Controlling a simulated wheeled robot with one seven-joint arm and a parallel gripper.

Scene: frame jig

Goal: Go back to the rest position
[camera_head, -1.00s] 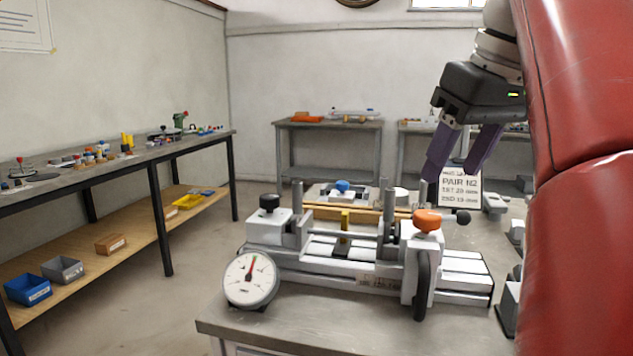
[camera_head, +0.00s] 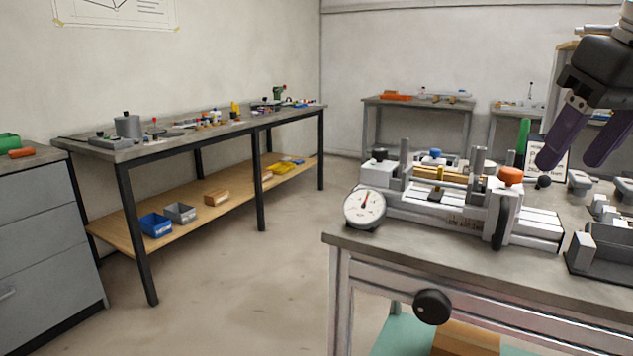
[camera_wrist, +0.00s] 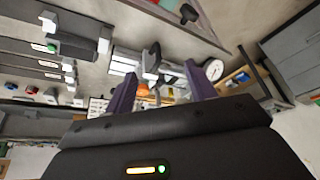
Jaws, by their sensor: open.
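My gripper (camera_head: 578,150) is at the upper right of the head view, with two purple fingers spread apart and nothing between them. It hangs above the right part of the metal work table (camera_head: 400,245). In the wrist view the purple fingers of my gripper (camera_wrist: 160,85) are also apart and empty. The frame jig (camera_head: 455,205) stands on the table, left of and below my gripper in the head view. It carries a round dial gauge (camera_head: 364,207), which also shows in the wrist view (camera_wrist: 213,69), and an orange knob (camera_head: 510,175). The printed sign (camera_head: 550,160) is partly hidden behind a finger.
A long bench (camera_head: 225,130) with small parts stands along the left wall, with bins on its lower shelf. A grey drawer cabinet (camera_head: 40,235) is at the far left. Grey fixtures (camera_head: 600,250) sit on the table's right side. The floor between bench and table is clear.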

